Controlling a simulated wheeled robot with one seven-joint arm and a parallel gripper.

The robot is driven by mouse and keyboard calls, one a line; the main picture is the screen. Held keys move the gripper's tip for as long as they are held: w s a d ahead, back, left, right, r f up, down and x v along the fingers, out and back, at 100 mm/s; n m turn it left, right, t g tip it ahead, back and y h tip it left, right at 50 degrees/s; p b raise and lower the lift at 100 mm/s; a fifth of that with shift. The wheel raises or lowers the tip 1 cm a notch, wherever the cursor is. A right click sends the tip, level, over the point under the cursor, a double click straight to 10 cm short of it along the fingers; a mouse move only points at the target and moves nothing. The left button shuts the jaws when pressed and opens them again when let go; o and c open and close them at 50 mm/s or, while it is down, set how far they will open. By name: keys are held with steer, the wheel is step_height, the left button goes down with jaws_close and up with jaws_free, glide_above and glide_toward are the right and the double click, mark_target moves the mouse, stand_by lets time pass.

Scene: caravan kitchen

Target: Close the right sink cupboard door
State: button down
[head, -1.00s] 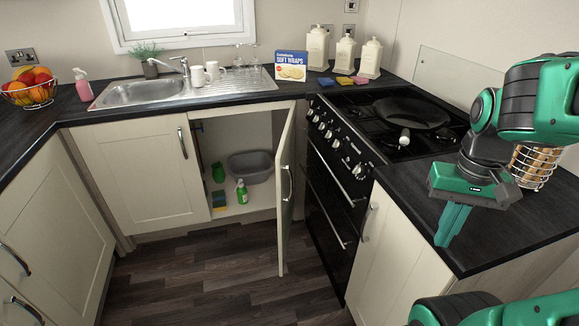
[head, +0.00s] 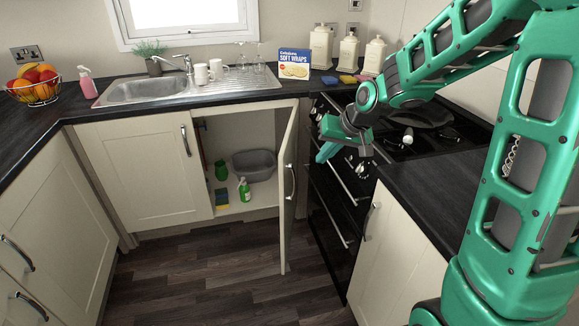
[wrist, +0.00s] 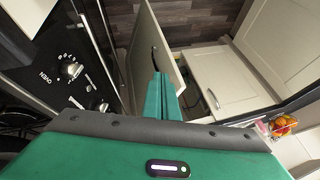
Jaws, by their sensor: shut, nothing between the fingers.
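The right sink cupboard door (head: 288,190) stands wide open, swung out towards the oven side, with a metal handle on its outer face. The open cupboard (head: 240,205) under the sink shows a grey basin, a green bottle and a sponge inside. My gripper (head: 322,155) is in front of the cooker, to the right of the door and near its upper part, apart from it in the head view. In the wrist view my gripper's fingers (wrist: 161,84) are together and empty, pointing towards the door (wrist: 152,48) and its handle. I cannot tell whether they touch it.
The black cooker (head: 335,215) with knobs stands close to the right of the door. The left sink cupboard door (head: 145,170) is shut. The floor (head: 215,285) in front is clear. The counter (head: 440,200) at right lies beneath my arm.

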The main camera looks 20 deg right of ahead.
steer(key=w+f+m+y, duration=0.1)
steer(key=w+f, duration=0.3)
steer(key=w, duration=0.3)
glide_toward(284, 170)
step_height(284, 170, down, 4)
steer(key=d, duration=0.3)
steer(key=shift+t, duration=0.3)
steer(key=shift+w+a+f, duration=0.15)
steer(key=shift+w+a, duration=0.5)
steer(key=shift+a, duration=0.35)
steer(key=shift+w+a+f, duration=0.15)
steer(key=shift+w+a, duration=0.5)
steer(key=shift+a, duration=0.35)
